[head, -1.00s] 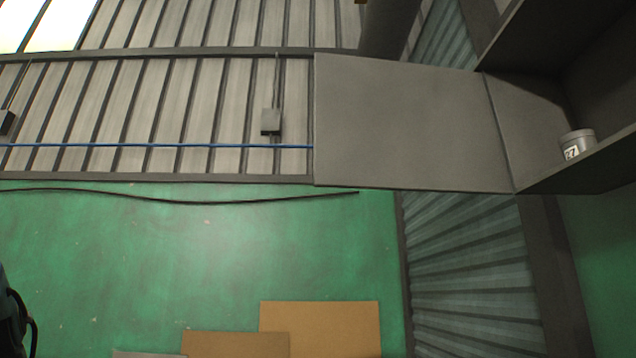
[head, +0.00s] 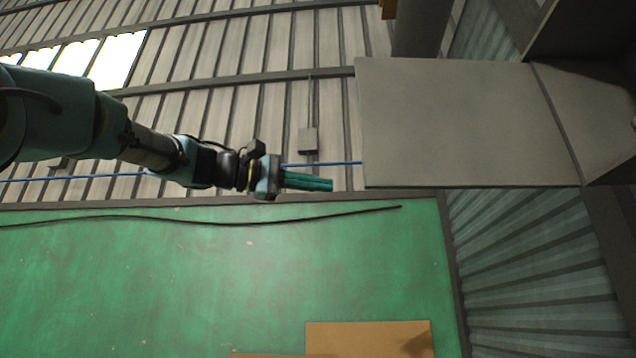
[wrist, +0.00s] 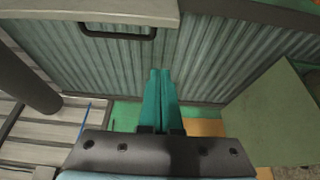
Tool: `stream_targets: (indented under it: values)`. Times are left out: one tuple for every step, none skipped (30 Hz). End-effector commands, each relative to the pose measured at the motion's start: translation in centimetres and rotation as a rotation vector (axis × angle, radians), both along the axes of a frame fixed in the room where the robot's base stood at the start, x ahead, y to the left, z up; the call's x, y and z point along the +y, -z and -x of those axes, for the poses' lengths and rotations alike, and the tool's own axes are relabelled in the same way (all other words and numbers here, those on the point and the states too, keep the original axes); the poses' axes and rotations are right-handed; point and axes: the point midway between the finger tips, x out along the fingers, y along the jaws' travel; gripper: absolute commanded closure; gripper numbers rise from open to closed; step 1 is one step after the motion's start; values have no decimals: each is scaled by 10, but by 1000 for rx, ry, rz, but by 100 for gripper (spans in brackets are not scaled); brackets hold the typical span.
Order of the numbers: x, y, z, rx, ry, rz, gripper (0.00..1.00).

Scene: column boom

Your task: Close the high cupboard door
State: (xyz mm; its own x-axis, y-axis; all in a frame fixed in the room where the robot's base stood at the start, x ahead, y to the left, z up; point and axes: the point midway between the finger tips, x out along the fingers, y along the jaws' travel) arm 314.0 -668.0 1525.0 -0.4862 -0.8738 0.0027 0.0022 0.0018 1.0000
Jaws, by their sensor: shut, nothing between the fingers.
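The high cupboard's door (head: 460,125) is a flat grey panel standing open, swung out to the left from its hinge edge beside the cupboard (head: 590,100) at the right of the head view. My gripper (head: 332,185) is just left of the door's free edge, near its lower corner, with a small gap seen between them. The gripper's teal fingers are together and empty. In the wrist view the fingers (wrist: 160,72) point at ribbed wall, and a grey panel with a dark bar handle (wrist: 118,32) shows at the upper left, apart from the fingertips.
A ribbed wall with a blue pipe (head: 230,168) and a grey box (head: 308,140) is behind. A dark column (head: 422,28) stands above the door. Cardboard (head: 370,338) lies on the green floor (head: 200,280), which is otherwise mostly clear.

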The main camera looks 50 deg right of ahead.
Motion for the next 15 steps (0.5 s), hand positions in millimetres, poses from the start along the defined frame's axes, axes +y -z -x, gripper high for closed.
stream_targets:
  values:
    - [-9, -4, 6, 1, 4, -2, 100]
    - [-15, -4, 10, 0, 5, -1, 100]
    - [-22, -4, 13, 1, 5, -2, 100]
    - [-28, -4, 17, 2, 5, -2, 100]
    - [-34, -4, 19, 2, 4, -2, 100]
    - [-41, -4, 24, 1, 4, -3, 100]
    - [-46, -4, 27, 2, 4, -3, 100]
    - [-52, -4, 29, 2, 3, -3, 100]
    - [-59, -4, 33, 1, 4, -3, 100]
    - [-64, -4, 36, 0, 2, -2, 100]
    - [-64, -3, 39, -3, 0, -2, 100]
    - [-56, -1, 42, -4, -4, -1, 100]
    - [-52, 0, 45, -5, -5, -2, 100]
    - [-49, 0, 47, -5, -5, -2, 100]
    - [-46, 0, 50, -5, -5, -2, 100]
